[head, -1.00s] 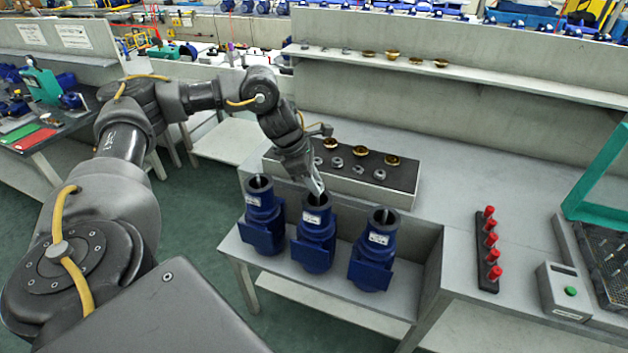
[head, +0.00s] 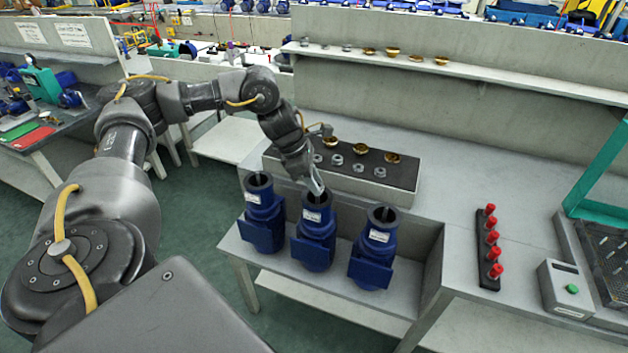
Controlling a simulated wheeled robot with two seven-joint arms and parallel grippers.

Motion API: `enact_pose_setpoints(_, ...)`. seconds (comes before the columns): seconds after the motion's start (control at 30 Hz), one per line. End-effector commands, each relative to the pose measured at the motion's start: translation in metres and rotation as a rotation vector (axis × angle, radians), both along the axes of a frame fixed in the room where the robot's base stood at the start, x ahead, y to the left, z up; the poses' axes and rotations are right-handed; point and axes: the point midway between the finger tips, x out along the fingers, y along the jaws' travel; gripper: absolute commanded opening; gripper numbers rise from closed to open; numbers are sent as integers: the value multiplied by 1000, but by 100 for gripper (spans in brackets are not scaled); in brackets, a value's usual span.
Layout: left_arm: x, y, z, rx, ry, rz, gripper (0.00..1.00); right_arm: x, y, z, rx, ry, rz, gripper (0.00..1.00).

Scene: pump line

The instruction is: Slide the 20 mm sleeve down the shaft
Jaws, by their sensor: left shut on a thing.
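Three blue pump housings stand upright in a row on the low shelf: the left one (head: 263,217), the middle one (head: 314,240) and the right one (head: 373,255). Each has a dark open top with a thin shaft end showing. My left gripper (head: 318,190) points down at the top of the middle housing, its fingertips at the opening. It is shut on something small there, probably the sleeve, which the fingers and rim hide. My right gripper is not in view.
Behind the housings, a dark tray (head: 402,180) holds brass-coloured and grey rings. The bench between is clear.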

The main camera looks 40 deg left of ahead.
Motion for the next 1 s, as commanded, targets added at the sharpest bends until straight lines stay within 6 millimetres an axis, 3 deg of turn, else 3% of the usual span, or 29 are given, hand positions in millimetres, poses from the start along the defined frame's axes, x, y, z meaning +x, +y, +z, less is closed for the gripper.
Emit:
enact_pose_setpoints(0.4,0,0,-2,0,0,0,5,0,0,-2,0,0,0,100)
enact_pose_setpoints(0.43,0,0,-2,0,0,0,31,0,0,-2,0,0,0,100)
enact_pose_setpoints(0.6,0,0,-2,0,0,0,53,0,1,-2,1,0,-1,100)
enact_pose_setpoints(1.0,-1,3,5,0,-3,1,55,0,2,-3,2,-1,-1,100)
